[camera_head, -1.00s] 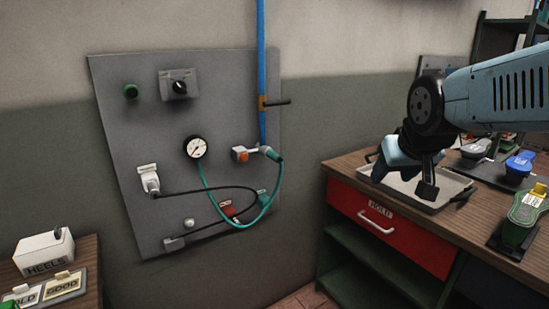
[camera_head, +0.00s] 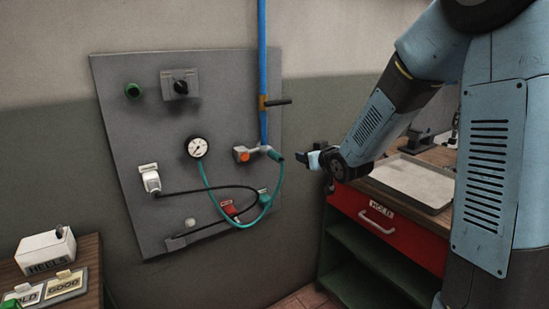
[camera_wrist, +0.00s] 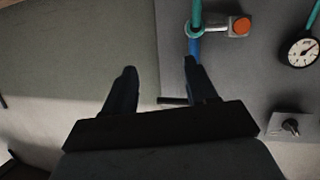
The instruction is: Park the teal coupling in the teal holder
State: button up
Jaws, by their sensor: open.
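The teal coupling (camera_head: 277,156) is at the upper end of the teal hose, against the outlet beside the orange-button fitting (camera_head: 242,154) on the grey panel. Its teal end also shows at the top of the wrist view (camera_wrist: 195,14). A small teal piece (camera_head: 263,193), apparently the teal holder, is low on the panel beside a red one (camera_head: 230,208); the hose passes close by. My gripper (camera_head: 306,157) is just right of the coupling. In the wrist view my gripper (camera_wrist: 163,78) has its fingers apart with nothing between them.
A blue pipe (camera_head: 262,60) with a lever valve (camera_head: 278,102) runs down to the fitting. A gauge (camera_head: 197,147), a switch (camera_head: 180,84) and a black cable (camera_head: 190,191) are on the panel. A wooden bench with a red drawer (camera_head: 382,224) stands at right.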

aim_at(275, 156)
jog(key=shift+w+a+f+n+t+y, duration=0.2)
jog(key=shift+w+a+f+y, duration=0.25)
jog(key=shift+a+f+y, duration=0.45)
jog(key=shift+w+a+f+n+t+y, duration=0.2)
jog(key=shift+w+a+f+y, duration=0.3)
jog(key=shift+a+f, duration=0.5)
jog(key=shift+w+a+f+n+t+y, duration=0.15)
jog(key=shift+w+a+f+y, duration=0.25)
jog(key=shift+a+f+y, duration=0.6)
jog(key=shift+w+a+r, duration=0.1)
jog(key=shift+a+r, duration=0.15)
jog(key=shift+r, duration=0.05)
jog(key=shift+x, duration=4.4)
jog(key=shift+f, duration=0.1)
grip_shut()
